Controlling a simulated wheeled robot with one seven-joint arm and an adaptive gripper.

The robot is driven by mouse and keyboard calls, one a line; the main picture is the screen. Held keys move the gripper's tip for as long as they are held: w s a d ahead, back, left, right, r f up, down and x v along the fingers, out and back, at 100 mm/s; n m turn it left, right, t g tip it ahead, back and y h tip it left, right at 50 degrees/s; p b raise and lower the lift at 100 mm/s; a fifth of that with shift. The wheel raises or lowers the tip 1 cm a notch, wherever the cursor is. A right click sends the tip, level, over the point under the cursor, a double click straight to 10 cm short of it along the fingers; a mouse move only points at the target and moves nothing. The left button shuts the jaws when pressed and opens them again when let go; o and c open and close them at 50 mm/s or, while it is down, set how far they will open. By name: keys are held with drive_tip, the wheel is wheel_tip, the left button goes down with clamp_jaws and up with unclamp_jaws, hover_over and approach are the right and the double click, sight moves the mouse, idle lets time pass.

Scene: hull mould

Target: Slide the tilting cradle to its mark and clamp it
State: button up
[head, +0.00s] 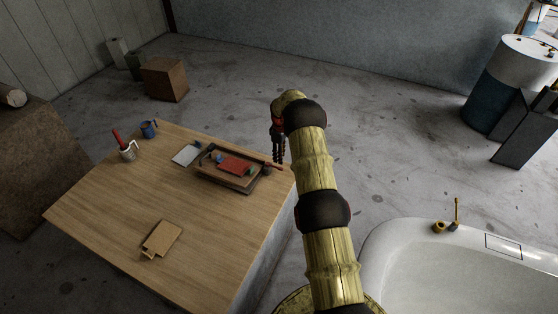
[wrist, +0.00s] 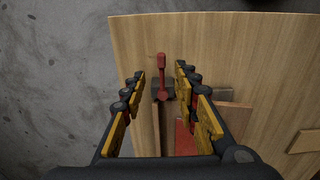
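The cradle, seemingly the dark-framed wooden tray (head: 208,178) with a red piece (head: 236,165) on it, sits near the table's far right edge. Part of the red piece shows in the wrist view (wrist: 183,142), partly hidden by my right finger. A clamp with a red lever (head: 273,166) stands at the cradle's right end. In the wrist view the red lever (wrist: 161,63) rises from a dark base (wrist: 161,93). My gripper (head: 279,157) is open above the clamp, its fingers on either side of the lever (wrist: 160,80), with gaps visible. I cannot make out the mark.
The wooden table (head: 110,200) also holds a white cup with a red tool (head: 129,153), a blue mug (head: 148,129), a pale sheet (head: 186,153) and a small wooden board (head: 162,238).

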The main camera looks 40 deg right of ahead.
sight(280, 168)
drive_tip(key=shift+s+a+f, duration=0.1)
drive_tip(key=shift+f, duration=3.55)
drive_tip(key=c, duration=0.8)
